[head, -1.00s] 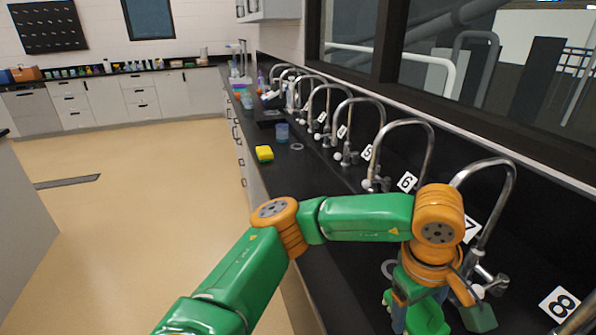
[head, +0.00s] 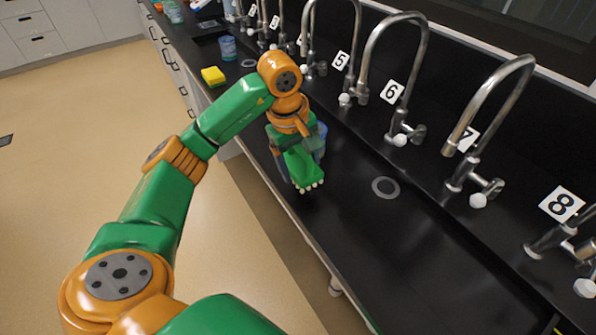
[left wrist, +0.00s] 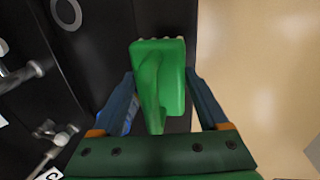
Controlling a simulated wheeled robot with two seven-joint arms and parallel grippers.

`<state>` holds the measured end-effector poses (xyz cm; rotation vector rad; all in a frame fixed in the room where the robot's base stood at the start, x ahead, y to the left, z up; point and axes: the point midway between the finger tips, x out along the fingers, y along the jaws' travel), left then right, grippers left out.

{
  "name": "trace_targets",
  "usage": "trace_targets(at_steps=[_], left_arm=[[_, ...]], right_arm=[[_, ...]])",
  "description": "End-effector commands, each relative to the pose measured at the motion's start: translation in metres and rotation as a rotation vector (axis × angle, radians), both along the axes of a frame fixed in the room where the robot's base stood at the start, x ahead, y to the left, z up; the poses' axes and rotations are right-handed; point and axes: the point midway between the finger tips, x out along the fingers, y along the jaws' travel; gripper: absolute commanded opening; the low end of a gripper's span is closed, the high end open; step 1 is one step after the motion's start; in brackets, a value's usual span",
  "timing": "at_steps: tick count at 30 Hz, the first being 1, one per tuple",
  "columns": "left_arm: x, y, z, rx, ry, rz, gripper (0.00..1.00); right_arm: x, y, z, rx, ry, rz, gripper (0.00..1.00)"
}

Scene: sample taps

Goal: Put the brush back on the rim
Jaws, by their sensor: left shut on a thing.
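The green brush (head: 303,165) with pale bristles is in my left gripper (head: 290,160). In the left wrist view the brush (left wrist: 158,80) sits between the two blue fingers, its bristle tips at the far end. The gripper holds it near the front rim (head: 326,262) of the black sink. In the left wrist view the brush overlaps the dark strip beside the floor. I cannot tell whether it touches the rim. My right gripper is out of view.
A blue cup (head: 321,135) stands close behind the left gripper, partly hidden. A yellow sponge (head: 213,76) and another blue cup (head: 228,47) are farther back. Numbered taps, including tap 6 (head: 405,130), line the wall side. The basin around the drain (head: 385,187) is clear.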

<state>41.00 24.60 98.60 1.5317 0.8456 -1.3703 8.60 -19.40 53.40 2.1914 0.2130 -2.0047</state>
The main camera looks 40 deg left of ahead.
Motion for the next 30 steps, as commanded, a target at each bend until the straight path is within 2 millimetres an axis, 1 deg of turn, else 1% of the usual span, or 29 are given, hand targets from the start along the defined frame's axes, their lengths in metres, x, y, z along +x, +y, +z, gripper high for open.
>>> trace_targets(at_steps=[1, 4, 6, 9, 19, 20, 21, 22, 23, 30], left_arm=[[0.003, 0.003, -0.004, -0.002, 0.003, 0.002, 0.25], [0.010, 0.010, -0.015, -0.001, 0.003, 0.001, 0.25], [0.009, 0.010, -0.028, 0.000, 0.006, -0.003, 0.25], [0.009, 0.010, -0.042, 0.000, 0.002, -0.002, 0.25], [0.010, 0.010, -0.051, 0.000, -0.003, -0.003, 0.25], [0.010, 0.010, -0.051, 0.000, -0.003, -0.003, 0.80], [0.010, 0.010, -0.049, 0.000, -0.003, -0.003, 0.90], [0.010, 0.010, -0.049, 0.001, -0.002, -0.003, 0.98], [0.010, 0.010, -0.049, 0.000, -0.002, -0.003, 1.00], [0.010, 0.010, -0.050, 0.000, 0.000, -0.003, 1.00]], right_arm=[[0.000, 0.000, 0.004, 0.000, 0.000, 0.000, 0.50], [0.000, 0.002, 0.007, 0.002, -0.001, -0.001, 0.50], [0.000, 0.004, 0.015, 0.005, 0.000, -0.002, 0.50], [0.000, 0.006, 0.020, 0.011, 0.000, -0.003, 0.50], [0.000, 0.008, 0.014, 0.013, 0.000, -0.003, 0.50], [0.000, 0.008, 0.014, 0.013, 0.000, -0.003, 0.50], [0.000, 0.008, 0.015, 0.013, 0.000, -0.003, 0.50], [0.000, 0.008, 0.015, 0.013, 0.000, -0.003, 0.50], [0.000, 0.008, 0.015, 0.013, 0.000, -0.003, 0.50], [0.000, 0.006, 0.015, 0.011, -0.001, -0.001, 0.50]])
